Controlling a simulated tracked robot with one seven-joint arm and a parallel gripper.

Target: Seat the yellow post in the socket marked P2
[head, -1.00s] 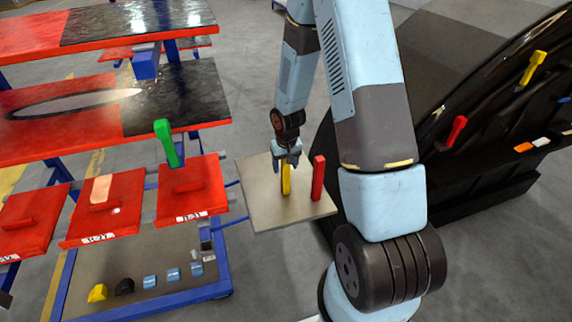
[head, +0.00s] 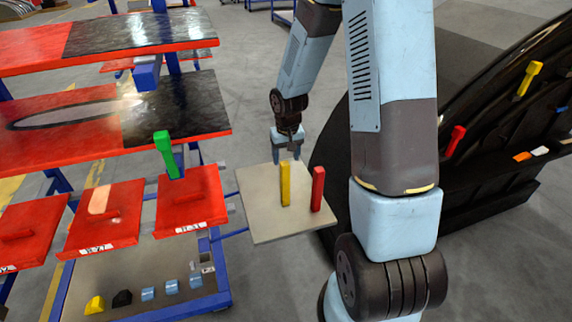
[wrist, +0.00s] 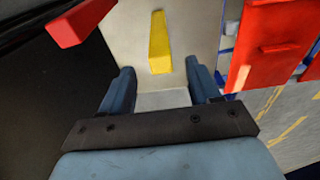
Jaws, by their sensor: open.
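The yellow post (head: 285,183) stands upright on a beige tray (head: 262,220), beside a red post (head: 317,190). My gripper (head: 287,150) is open and empty, at the far side of the yellow post's top in the head view. In the wrist view the yellow post (wrist: 159,45) lies ahead of the spread fingers (wrist: 160,78), roughly midway between them, and no contact shows. The red post (wrist: 80,22) is at the upper left there. I cannot read any P2 mark, so I cannot tell which socket it is.
A dark curved nosecone shell (head: 490,130) at the right bears another yellow post (head: 527,80) and a red one (head: 455,140). Red panels (head: 190,200) on a blue rack stand left, with a green post (head: 165,155). My arm covers part of the middle.

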